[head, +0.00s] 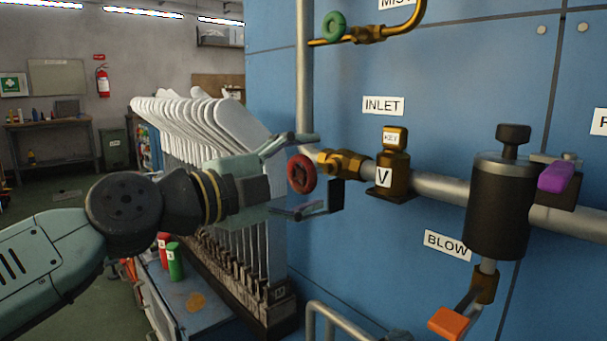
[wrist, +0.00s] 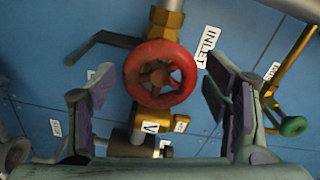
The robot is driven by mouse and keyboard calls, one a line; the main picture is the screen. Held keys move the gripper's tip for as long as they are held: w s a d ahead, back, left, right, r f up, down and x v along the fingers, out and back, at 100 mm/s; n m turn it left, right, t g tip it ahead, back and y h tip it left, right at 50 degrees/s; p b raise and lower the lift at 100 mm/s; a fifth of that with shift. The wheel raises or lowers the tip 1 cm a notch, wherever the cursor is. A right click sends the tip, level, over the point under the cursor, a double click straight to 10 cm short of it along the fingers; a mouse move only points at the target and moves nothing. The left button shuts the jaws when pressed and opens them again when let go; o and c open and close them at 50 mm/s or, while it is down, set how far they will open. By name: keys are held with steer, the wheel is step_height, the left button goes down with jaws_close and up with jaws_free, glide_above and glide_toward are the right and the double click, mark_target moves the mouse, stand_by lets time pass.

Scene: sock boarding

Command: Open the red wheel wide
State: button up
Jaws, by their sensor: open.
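The red wheel (head: 301,174) is a small spoked handwheel on a brass valve (head: 343,162), which sits on the grey pipe under the INLET label. In the wrist view the red wheel (wrist: 160,74) faces the camera, ahead of and between the fingers. My gripper (head: 318,174) is open, one finger above the wheel and one below it in the head view. In the wrist view my gripper (wrist: 160,92) has a finger on each side with gaps to the rim. I cannot tell exactly how far the fingertips reach past the wheel.
A green wheel (head: 333,26) sits on a brass pipe above. To the right are a brass block marked V (head: 391,172), a black cylinder (head: 499,207), a purple lever (head: 556,176) and an orange lever (head: 446,322). White sock boards (head: 215,125) stand behind my gripper.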

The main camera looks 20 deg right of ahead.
steer(key=v, duration=1.2)
steer(key=shift+r, duration=0.1)
